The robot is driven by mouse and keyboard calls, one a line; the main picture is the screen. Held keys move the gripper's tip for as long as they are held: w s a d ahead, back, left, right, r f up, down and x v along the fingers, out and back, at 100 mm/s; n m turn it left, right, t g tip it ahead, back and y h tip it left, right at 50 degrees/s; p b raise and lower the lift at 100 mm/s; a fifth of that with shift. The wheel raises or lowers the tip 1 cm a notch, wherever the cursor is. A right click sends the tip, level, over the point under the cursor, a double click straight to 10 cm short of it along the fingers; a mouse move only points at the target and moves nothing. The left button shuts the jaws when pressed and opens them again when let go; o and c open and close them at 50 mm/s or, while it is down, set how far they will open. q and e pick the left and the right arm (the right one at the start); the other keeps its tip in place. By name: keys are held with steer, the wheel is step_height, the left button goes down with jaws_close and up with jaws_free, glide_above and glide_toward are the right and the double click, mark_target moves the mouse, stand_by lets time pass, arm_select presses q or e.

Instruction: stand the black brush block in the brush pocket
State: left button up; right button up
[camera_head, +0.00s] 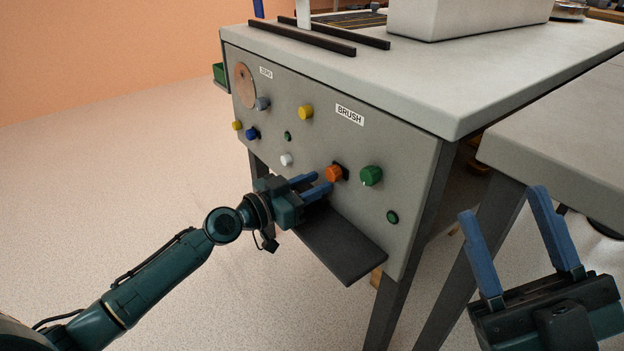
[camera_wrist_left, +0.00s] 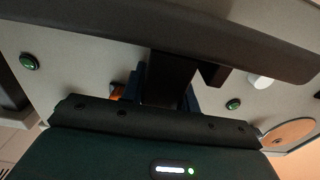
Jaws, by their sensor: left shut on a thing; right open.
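My left gripper (camera_head: 325,183) is in front of the grey panel, just left of the orange knob (camera_head: 334,173) and above a dark ledge. In the left wrist view its blue fingers are shut on a dark block, which I take as the black brush block (camera_wrist_left: 170,78). The fingers hide most of this block in the head view. I cannot tell whether it touches the ledge. A BRUSH label (camera_head: 350,114) is on the panel; I cannot make out the brush pocket. My right gripper (camera_head: 505,205) is open and empty, at the lower right.
A green knob (camera_head: 371,176), a white knob (camera_head: 286,159) and a yellow knob (camera_head: 306,111) stick out from the panel. A grey table (camera_head: 570,130) stands at the right. The floor at left is clear.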

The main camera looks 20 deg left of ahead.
arm_select(q)
steer(key=shift+f, duration=0.45)
stand_by(0.6)
steer(key=o, duration=1.1)
steer(key=v, duration=1.3)
